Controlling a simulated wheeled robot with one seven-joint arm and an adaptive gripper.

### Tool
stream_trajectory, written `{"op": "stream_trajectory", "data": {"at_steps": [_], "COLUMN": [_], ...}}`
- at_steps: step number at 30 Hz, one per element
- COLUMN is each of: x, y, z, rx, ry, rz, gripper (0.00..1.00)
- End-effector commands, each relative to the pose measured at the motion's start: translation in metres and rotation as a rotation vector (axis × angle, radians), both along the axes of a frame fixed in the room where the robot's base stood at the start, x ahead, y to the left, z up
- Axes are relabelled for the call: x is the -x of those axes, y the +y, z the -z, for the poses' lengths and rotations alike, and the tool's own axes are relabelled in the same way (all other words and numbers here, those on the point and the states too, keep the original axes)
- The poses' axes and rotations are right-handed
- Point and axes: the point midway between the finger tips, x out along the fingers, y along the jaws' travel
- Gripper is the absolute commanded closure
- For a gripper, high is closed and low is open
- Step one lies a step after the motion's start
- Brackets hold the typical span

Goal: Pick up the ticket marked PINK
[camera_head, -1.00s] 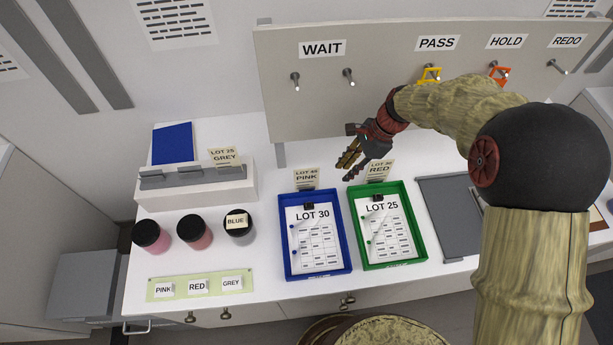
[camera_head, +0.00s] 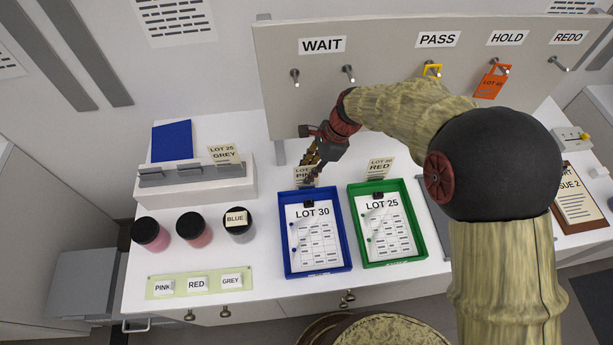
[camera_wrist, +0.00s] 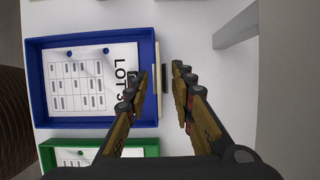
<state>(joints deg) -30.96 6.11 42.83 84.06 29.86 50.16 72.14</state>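The cream ticket marked PINK (camera_head: 299,172) stands upright behind the blue tray (camera_head: 347,262), partly hidden by my gripper (camera_head: 310,172). In the wrist view the ticket (camera_wrist: 156,55) shows nearly edge-on as a thin cream strip by the end of the blue tray (camera_wrist: 38,85). My gripper (camera_wrist: 161,70) is open there, with one finger on each side of the strip. Its fingertips look close to the ticket; I cannot tell whether they touch it.
A green tray (camera_head: 424,243) with a RED ticket (camera_head: 379,167) stands on the right. A GREY ticket (camera_head: 224,154) stands in the rack (camera_head: 205,190). Lidded jars (camera_head: 193,230) stand at the left. A pegged board (camera_head: 390,75) rises behind.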

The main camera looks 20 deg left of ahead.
Motion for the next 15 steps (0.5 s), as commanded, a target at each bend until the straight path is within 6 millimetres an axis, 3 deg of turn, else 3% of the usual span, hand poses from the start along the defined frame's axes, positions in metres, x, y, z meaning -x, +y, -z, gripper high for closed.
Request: {"op": "stream_trajectory", "data": {"at_steps": [2, 7, 15], "x": [0.008, 0.012, 0.012], "y": [0.013, 0.019, 0.021], "z": [0.0, 0.025, 0.028], "rx": [0.0, 0.002, 0.0], "ry": [-0.001, 0.001, 0.0], "rz": [-0.005, -0.002, 0.0], "gripper": [0.76, 0.76, 0.76]}}
